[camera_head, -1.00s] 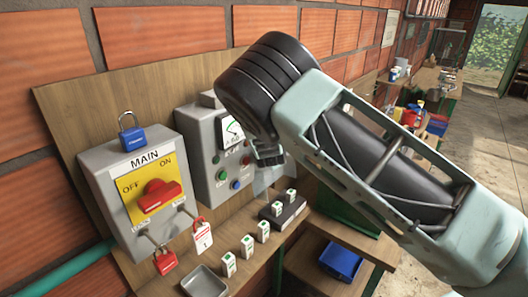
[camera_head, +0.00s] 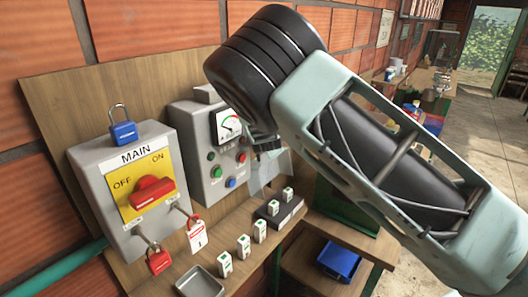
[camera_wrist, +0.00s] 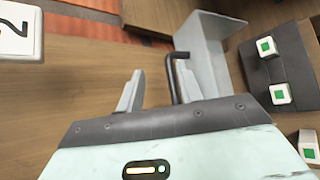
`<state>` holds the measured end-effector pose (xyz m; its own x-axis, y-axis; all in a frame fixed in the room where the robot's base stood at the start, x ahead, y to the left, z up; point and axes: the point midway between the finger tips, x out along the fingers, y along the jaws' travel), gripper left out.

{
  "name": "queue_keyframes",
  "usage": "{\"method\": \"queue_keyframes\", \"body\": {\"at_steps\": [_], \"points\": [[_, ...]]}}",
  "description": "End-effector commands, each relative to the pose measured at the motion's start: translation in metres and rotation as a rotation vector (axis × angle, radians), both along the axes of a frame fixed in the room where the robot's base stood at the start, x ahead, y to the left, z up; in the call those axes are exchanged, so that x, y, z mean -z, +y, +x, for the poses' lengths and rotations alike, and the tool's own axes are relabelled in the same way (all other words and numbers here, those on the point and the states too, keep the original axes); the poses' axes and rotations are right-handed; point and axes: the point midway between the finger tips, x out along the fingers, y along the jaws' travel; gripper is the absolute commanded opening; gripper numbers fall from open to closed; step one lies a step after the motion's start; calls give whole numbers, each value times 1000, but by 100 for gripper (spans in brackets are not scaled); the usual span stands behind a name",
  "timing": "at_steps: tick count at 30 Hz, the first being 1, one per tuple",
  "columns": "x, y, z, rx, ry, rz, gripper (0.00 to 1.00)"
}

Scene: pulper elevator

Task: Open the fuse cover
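The fuse cover (camera_wrist: 213,45) is a pale grey bent panel in the wrist view, with a black bent handle (camera_wrist: 176,60). My gripper (camera_wrist: 158,88) is open, its two grey fingers apart. The handle reaches down between them, close to the right finger; I cannot tell whether they touch. In the head view the cover (camera_head: 268,172) is partly visible above the dark fuse block (camera_head: 281,215), which bears two white fuses with green marks. My arm's black wrist hides part of this area, and the fingers are hard to make out there.
A grey MAIN switch box (camera_head: 130,225) with a red knob is at left. A grey control box (camera_head: 190,140) with a gauge and buttons is behind my wrist. Loose fuses (camera_head: 243,246) and a metal tray (camera_head: 201,282) lie on the shelf. A blue bin (camera_head: 338,261) sits lower right.

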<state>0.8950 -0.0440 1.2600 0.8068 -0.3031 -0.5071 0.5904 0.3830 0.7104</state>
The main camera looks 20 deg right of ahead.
Motion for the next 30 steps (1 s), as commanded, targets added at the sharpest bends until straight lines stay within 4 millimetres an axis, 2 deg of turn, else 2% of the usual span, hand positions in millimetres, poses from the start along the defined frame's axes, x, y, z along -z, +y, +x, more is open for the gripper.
{"method": "queue_keyframes", "body": {"at_steps": [1,3,7,12,26,30], "points": [[-23,6,7,-11,-40,6,19],[-36,6,7,-12,-38,5,19],[-56,6,6,-11,-33,5,19],[-70,5,5,-9,-29,3,19],[-73,5,5,-6,-26,4,19],[-64,-10,-4,43,-5,71,19]]}}
